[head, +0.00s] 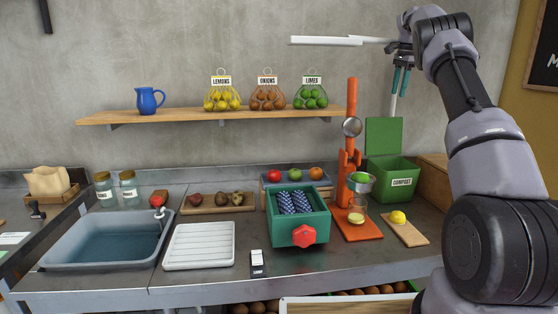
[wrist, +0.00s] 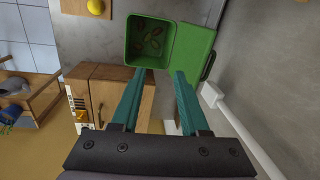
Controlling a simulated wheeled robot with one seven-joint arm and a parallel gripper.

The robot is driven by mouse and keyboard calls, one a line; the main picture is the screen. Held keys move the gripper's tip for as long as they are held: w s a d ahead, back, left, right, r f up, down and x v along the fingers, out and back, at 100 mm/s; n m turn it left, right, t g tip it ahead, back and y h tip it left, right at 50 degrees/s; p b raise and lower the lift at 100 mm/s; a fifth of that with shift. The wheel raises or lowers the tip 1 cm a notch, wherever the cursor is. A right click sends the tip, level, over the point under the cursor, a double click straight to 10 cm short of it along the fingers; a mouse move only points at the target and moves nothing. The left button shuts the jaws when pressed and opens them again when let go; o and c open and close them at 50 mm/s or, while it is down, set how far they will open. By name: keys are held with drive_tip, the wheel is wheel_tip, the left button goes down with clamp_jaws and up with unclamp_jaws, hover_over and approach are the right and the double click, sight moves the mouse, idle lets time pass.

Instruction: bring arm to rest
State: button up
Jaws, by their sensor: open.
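My gripper (head: 399,82) is raised at the upper right of the head view, above the open green compost bin (head: 391,182). Its teal fingers are apart with nothing between them. In the wrist view my gripper (wrist: 159,74) points down past the bin (wrist: 130,40), which has several brown pieces inside. The bin's lid (wrist: 190,48) stands open. My arm reaches up along the right side of the head view, bent at the top.
A white bar (head: 325,41) extends left near my gripper. An orange press (head: 351,140), a cutting board with a lemon (head: 398,217), and a green box (head: 298,232) stand on the counter. A shelf (head: 180,117) holds a blue jug and hanging-label bags of fruit and onions.

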drive_tip(key=s+a+r+n+t, duration=0.15)
drive_tip(key=s+a+r, duration=0.25)
drive_tip(key=s, duration=0.4)
drive_tip(key=s+a+r+n+t+y, duration=0.1)
drive_tip(key=s+a+r+n, duration=0.15)
drive_tip(key=s+r, duration=0.35)
drive_tip(key=s+a+r+n+t, duration=0.1)
drive_tip(key=s+a+r+n, duration=0.15)
drive_tip(key=s+a, duration=0.45)
drive_tip(key=s+a+f+n, duration=0.1)
drive_tip(key=s+f, duration=0.3)
drive_tip(key=s, duration=0.5)
drive_tip(key=s+a+f+n+t, duration=0.1)
drive_tip(key=s+a+f+n, duration=0.1)
drive_tip(key=s, duration=0.7)
drive_tip(key=s+a+f+n+t, duration=0.1)
drive_tip(key=s+a+f, duration=0.2)
drive_tip(key=s, duration=0.6)
wheel_tip(320, 180, down, 3)
drive_tip(key=shift+s+a+r+n+y, duration=0.2)
drive_tip(key=shift+s+a+n+y, duration=0.05)
drive_tip(key=shift+a+n+y, duration=0.1)
